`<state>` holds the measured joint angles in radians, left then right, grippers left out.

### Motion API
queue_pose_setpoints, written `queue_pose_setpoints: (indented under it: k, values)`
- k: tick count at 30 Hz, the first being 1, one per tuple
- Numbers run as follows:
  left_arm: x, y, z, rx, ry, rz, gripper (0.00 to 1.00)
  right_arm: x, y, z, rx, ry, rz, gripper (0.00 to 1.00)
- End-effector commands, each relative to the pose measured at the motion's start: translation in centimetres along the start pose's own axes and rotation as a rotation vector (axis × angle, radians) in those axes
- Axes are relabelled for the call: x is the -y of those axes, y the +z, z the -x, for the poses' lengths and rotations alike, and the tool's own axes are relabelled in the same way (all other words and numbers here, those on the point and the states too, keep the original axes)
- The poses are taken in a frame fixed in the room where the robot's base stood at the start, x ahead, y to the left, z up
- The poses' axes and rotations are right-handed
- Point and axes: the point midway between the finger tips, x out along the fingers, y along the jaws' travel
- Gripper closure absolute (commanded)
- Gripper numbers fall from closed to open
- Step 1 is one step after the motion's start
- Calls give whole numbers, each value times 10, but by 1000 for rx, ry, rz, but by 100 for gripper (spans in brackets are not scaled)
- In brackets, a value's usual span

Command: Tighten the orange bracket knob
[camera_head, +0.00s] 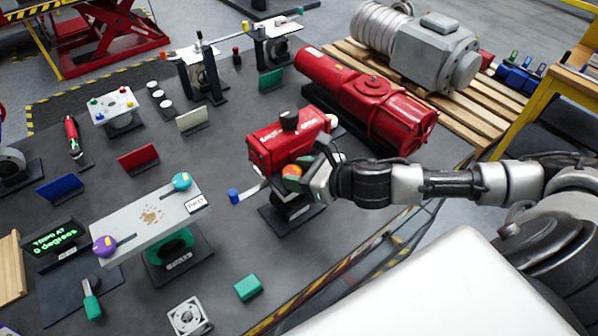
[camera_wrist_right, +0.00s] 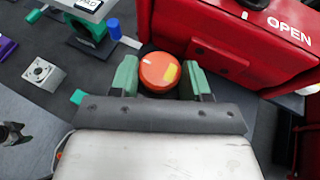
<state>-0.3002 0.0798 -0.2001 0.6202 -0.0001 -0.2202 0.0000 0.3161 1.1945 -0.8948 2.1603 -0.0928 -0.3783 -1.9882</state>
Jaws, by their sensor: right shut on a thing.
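The orange knob (camera_head: 292,171) is on the near side of a red valve actuator (camera_head: 286,138), which stands on a dark base plate. My right gripper (camera_head: 305,174) reaches in from the right. In the wrist view the green fingers of my right gripper (camera_wrist_right: 160,77) sit on both sides of the knob and are shut on it. The actuator (camera_wrist_right: 235,40) fills the upper right there. My left gripper is not in view.
A blue-tipped lever (camera_head: 236,195) sticks out left of the actuator. A grey plate with a teal knob (camera_head: 182,181) and a purple knob (camera_head: 104,245) stands to the left. A large red actuator (camera_head: 370,98) lies behind. A green block (camera_head: 248,287) lies in front.

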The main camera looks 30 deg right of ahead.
Motion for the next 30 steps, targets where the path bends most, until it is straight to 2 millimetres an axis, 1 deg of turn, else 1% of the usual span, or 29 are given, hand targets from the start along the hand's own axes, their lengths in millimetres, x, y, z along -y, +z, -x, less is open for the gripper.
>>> queue_pose_setpoints:
  k: [5, 11, 17, 30]
  values:
    - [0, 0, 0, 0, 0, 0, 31, -1, 0, 0, 0, -19, -10, 77]
    - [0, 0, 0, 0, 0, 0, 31, -3, 0, 0, 1, -97, -42, 77]
    - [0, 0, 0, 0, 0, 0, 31, -6, 1, -1, 2, -239, -104, 77]
    - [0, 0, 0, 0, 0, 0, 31, -12, 2, -4, 3, -619, -266, 77]
